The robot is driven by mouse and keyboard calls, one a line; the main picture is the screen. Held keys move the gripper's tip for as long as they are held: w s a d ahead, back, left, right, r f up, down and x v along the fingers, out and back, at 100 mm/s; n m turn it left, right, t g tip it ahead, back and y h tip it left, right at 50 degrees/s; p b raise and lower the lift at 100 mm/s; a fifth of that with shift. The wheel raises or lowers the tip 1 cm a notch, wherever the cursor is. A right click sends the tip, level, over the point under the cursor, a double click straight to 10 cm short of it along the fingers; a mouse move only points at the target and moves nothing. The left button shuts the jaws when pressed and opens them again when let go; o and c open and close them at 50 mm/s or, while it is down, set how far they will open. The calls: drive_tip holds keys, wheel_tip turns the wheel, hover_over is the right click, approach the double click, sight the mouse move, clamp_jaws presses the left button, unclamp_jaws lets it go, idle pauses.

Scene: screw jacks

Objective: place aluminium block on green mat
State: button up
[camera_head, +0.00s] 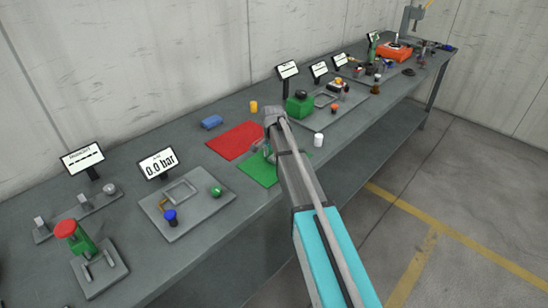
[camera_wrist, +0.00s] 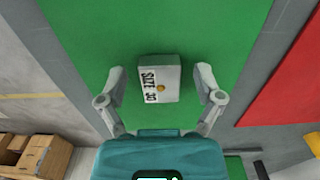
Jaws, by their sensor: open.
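The aluminium block (camera_wrist: 158,68) is a small light-grey box marked "SIZE 30" with a yellow dot. In the wrist view it appears to rest on the green mat (camera_wrist: 222,30), inside its edges. My gripper (camera_wrist: 160,74) is open, with one finger on each side of the block and a visible gap at both sides. In the head view the green mat (camera_head: 258,174) lies near the bench's front edge. My gripper (camera_head: 268,153) is low over its right part there, and my arm mostly hides the block.
A white cylinder (camera_head: 318,140) stands right of my arm. A pressure-gauge plate (camera_head: 190,208) is at left.

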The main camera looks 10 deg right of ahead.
sight(273, 158)
drive_tip(key=shift+r, duration=0.2)
wheel_tip(273, 158, up, 12)
drive_tip(key=p, duration=1.2)
idle(0.7)
drive_tip(key=s+d+n, duration=0.2)
drive_tip(key=s+n, duration=0.8)
drive_tip(key=s, duration=1.9)
drive_tip(key=shift+n, duration=0.4)
